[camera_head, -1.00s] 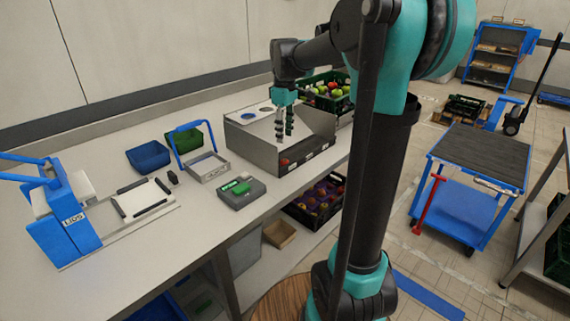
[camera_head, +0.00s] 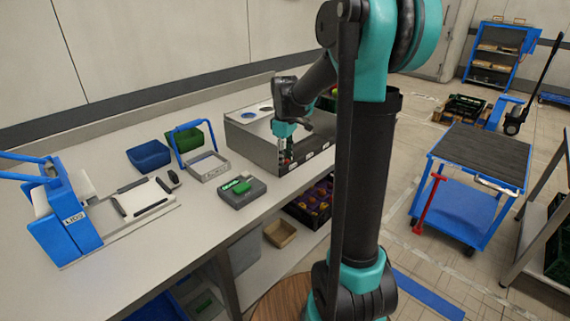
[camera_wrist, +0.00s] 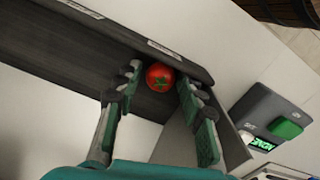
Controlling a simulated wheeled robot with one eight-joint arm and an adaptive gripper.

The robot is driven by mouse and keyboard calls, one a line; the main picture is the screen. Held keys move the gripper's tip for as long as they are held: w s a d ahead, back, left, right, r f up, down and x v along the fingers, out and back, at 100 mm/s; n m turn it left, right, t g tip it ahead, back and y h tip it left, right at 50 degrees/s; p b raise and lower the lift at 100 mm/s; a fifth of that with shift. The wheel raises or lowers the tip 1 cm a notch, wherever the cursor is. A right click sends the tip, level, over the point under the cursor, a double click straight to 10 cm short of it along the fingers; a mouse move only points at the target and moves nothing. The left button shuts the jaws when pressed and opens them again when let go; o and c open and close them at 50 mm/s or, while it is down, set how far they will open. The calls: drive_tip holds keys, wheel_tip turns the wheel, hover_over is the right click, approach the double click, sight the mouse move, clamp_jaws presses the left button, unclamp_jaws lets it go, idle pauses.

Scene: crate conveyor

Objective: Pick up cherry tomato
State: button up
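My gripper (camera_wrist: 158,82) is open, with one finger on each side of the tomato near the fingertips. I cannot tell whether either finger touches it.
A grey scale with a green display (camera_head: 242,191) stands left of the box. Green (camera_head: 188,147) and blue (camera_head: 149,156) bins, a metal tray (camera_head: 208,167) and a blue device (camera_head: 65,220) are farther left. A crate of dark produce (camera_head: 312,203) sits below the table edge.

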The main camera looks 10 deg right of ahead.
drive_tip(key=c, duration=0.7)
drive_tip(key=shift+o, duration=0.2)
